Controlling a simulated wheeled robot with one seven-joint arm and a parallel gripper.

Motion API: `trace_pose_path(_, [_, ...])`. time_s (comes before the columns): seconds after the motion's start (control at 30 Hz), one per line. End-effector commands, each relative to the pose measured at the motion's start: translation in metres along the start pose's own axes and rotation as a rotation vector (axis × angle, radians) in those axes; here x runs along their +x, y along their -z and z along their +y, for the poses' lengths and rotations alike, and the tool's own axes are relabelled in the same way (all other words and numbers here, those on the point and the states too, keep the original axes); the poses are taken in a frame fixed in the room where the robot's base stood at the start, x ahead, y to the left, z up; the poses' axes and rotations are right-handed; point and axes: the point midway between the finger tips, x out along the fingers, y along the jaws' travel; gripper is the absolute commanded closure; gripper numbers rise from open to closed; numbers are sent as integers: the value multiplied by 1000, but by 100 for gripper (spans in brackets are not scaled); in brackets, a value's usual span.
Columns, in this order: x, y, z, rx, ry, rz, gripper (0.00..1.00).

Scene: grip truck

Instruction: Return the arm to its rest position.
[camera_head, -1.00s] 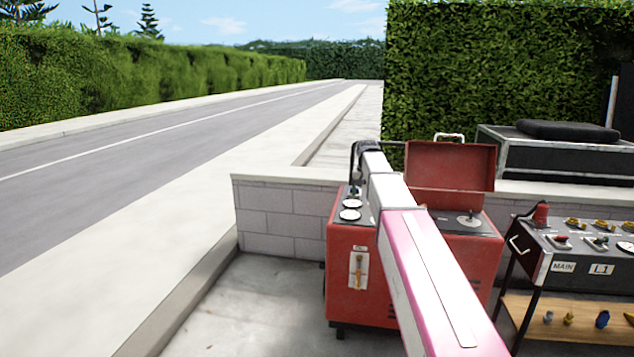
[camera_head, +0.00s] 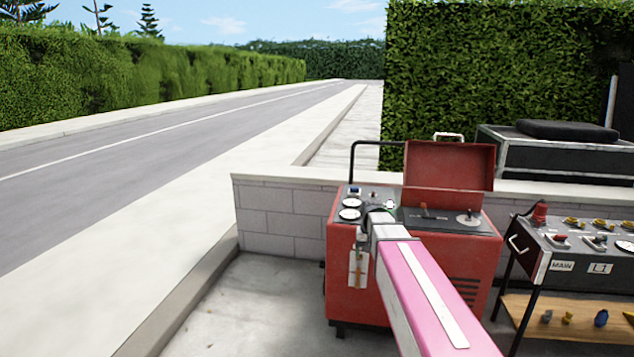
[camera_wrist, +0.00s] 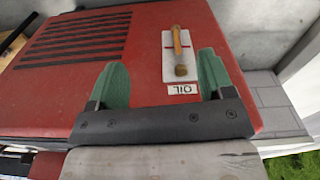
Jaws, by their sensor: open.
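My arm, pink and white, reaches from the bottom of the head view toward the red machine (camera_head: 460,260). In the wrist view my gripper (camera_wrist: 164,75) is open, with two green fingers apart and nothing between them. The wrist view shows the red side of the machine (camera_wrist: 130,55) in front of the fingers, with a vent, an OIL label (camera_wrist: 183,89) and a white plate with a brownish handle (camera_wrist: 178,52). I cannot tell the exact gap to the panel.
A control desk (camera_head: 590,245) marked MAIN and L1 stands at the right above a wooden shelf (camera_head: 570,322). A low block wall (camera_head: 280,215) runs behind the machine. A black case (camera_head: 550,158) sits at the back right. The pavement at the left is clear.

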Motion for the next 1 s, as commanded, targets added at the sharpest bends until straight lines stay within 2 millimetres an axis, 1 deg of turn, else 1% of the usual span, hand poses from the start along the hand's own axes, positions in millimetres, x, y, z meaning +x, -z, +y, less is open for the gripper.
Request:
trace_pose_path(0.03, [15, -31, 3, -10, 0, -10, 26])
trace_pose_path(0.07, [23, -43, 4, -17, 1, -14, 26])
trace_pose_path(0.1, [33, -59, 6, -25, 2, -20, 26])
trace_pose_path(0.17, [47, -84, 8, -37, 3, -28, 26])
trace_pose_path(0.2, [56, -99, 10, -46, 3, -31, 26])
trace_pose_path(0.3, [74, -135, 13, -65, 5, -43, 26])
trace_pose_path(0.4, [86, -163, 16, -81, 7, -51, 26])
trace_pose_path(0.5, [94, -181, 18, -90, 8, -56, 26])
trace_pose_path(0.6, [97, -189, 18, -95, 9, -57, 26])
trace_pose_path(1.0, [99, -189, 18, -97, 10, -58, 26])
